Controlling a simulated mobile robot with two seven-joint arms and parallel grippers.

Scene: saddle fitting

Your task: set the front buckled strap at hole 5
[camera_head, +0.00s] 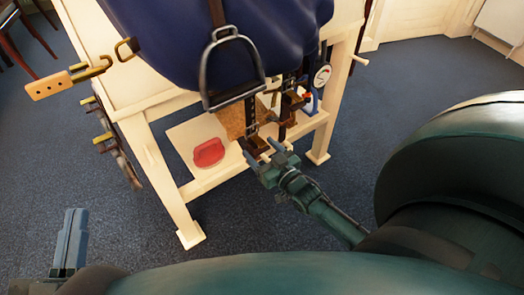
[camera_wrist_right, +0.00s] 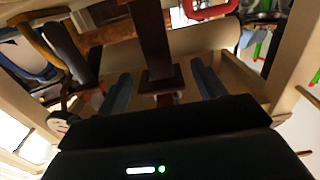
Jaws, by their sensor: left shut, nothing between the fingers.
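A dark blue saddle (camera_head: 215,40) sits on a pale wooden stand, with a metal stirrup (camera_head: 206,75) hanging at its side. Dark straps hang below it: one (camera_head: 250,112) beside the stirrup and another (camera_head: 283,118) to its right. I cannot tell which is the front buckled strap, nor read its holes. My right gripper (camera_head: 263,151) is open just below the strap ends. In the right wrist view a brown strap (camera_wrist_right: 152,40) with a dark block at its end reaches between the open fingers (camera_wrist_right: 161,76), apart from both. My left gripper (camera_head: 72,240) is shut and empty at lower left.
The wooden stand (camera_head: 160,170) has a low shelf holding a red pad (camera_head: 208,153). A round gauge (camera_head: 322,75) is near the stand's right leg. A hook with a wooden tag (camera_head: 50,86) sticks out left, and more hardware hangs below it.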

